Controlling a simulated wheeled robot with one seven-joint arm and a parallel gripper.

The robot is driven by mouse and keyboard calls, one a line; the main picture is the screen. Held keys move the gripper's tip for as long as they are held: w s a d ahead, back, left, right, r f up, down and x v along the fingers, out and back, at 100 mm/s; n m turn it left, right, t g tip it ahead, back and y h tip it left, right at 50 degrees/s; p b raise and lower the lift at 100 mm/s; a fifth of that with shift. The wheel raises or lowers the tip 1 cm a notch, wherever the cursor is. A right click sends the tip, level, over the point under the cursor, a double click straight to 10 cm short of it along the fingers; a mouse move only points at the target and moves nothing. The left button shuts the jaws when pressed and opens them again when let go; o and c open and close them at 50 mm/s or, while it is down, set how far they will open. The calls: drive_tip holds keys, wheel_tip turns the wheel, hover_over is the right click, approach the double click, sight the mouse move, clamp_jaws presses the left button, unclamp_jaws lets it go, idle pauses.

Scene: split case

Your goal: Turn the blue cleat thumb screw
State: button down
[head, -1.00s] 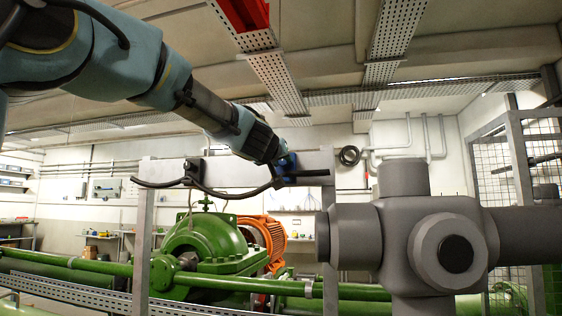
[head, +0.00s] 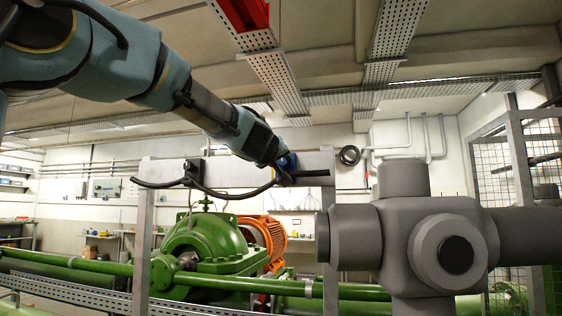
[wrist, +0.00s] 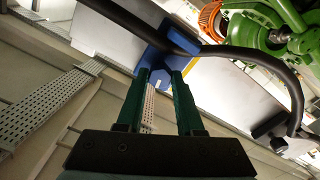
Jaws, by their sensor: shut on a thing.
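The blue cleat (head: 291,161) is fixed on the grey crossbeam in the head view, with a black cable running through it. In the wrist view the blue cleat (wrist: 172,58) lies just beyond my fingertips. My gripper (head: 281,163) meets the cleat from the upper left. In the wrist view my gripper (wrist: 161,74) has its two green fingers a small way apart, their tips at the cleat's near edge. The thumb screw is hidden or too small to make out between the tips.
The black cable (head: 235,195) sags to a dark cleat (head: 194,169) farther left on the crossbeam (head: 232,172). A large grey pipe fitting (head: 440,240) stands at the right front. A green pump (head: 210,245) and orange motor (head: 268,236) are behind and below.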

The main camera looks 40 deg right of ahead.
drive_tip(key=n, duration=0.5)
drive_tip(key=shift+n, duration=0.3)
drive_tip(key=n, duration=0.5)
drive_tip(key=n+b, duration=0.1)
drive_tip(key=n, duration=0.4)
drive_tip(key=shift+f+n, duration=0.1)
drive_tip(key=shift+n, duration=0.3)
drive_tip(key=n+b, duration=0.1)
drive_tip(key=n, duration=0.4)
drive_tip(key=shift+n, duration=0.3)
drive_tip(key=c, duration=0.5)
unclamp_jaws()
drive_tip(key=shift+c, duration=0.2)
